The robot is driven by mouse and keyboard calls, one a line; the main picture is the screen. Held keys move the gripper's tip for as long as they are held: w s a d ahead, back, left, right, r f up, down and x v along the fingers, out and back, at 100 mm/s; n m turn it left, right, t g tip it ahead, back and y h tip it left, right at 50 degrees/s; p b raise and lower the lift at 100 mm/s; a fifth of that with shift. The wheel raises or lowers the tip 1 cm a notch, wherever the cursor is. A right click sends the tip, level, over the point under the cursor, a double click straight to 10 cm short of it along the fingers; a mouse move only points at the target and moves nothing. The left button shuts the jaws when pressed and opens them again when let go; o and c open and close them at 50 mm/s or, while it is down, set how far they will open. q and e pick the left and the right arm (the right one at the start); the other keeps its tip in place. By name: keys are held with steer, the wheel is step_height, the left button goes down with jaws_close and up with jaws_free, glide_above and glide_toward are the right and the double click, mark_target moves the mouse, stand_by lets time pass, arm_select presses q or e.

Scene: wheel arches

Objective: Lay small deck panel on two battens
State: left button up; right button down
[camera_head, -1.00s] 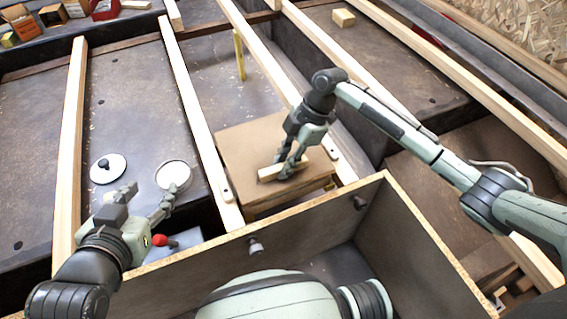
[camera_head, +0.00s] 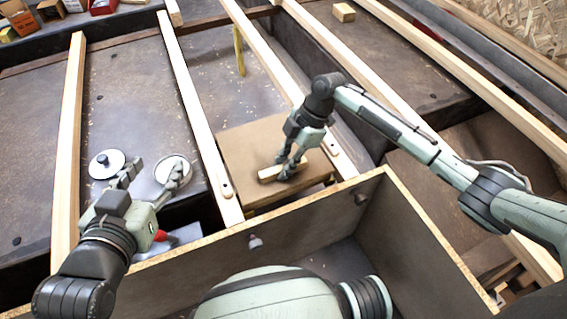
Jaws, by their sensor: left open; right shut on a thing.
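The small deck panel (camera_head: 245,147) is a brown square board with a pale wooden grip block (camera_head: 268,175) on top. It lies roughly level between the left batten (camera_head: 192,100) and the right batten (camera_head: 262,53), close to both. I cannot tell whether its edges touch or rest on them. My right gripper (camera_head: 287,170) is shut on the grip block from above, hiding part of it. My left gripper (camera_head: 155,175) is open and empty, left of the left batten, in front of two round white lids.
A red knob (camera_head: 160,236) shows beside my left gripper. A box wall (camera_head: 250,243) stands in front. More battens run left and right. A small wood block (camera_head: 344,12) lies far back.

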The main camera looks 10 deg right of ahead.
steer(key=shift+w+a+r+p, duration=0.1)
steer(key=shift+r+p, duration=0.05)
steer(key=shift+p, duration=0.25)
stand_by(0.3)
steer(key=c, duration=1.4)
jaws_free()
steer(key=shift+o, duration=0.4)
steer(key=v, duration=1.2)
